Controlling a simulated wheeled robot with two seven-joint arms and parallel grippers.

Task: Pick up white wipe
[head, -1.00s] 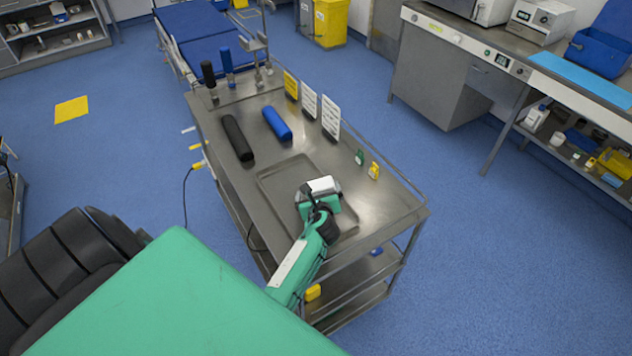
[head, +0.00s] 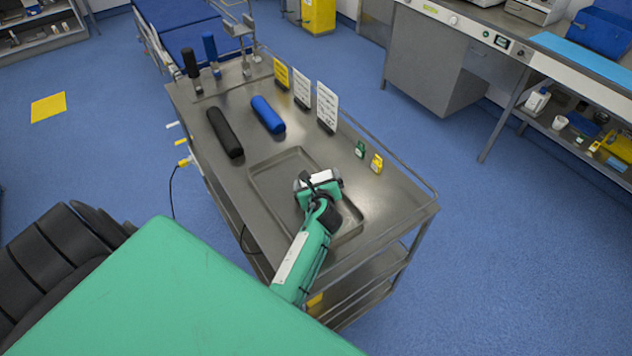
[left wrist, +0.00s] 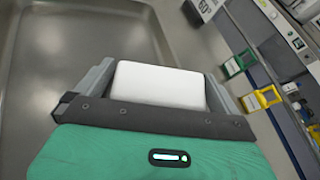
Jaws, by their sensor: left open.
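The white wipe (left wrist: 160,85) shows in the left wrist view as a pale block with rounded corners, between the two grey fingers of my left gripper (left wrist: 157,78). The fingers stand on either side of it, and whether they touch it is unclear. In the head view my left gripper (head: 318,180) is over the metal tray (head: 275,178), with a white surface showing between its fingers. The lower part of the wipe is hidden by the gripper body. The left gripper is open. My right gripper is not in view.
The tray lies on a steel trolley (head: 225,175). A small green item (head: 360,149) and a yellow item (head: 376,163) are right of the tray. The trolley's right end is clear.

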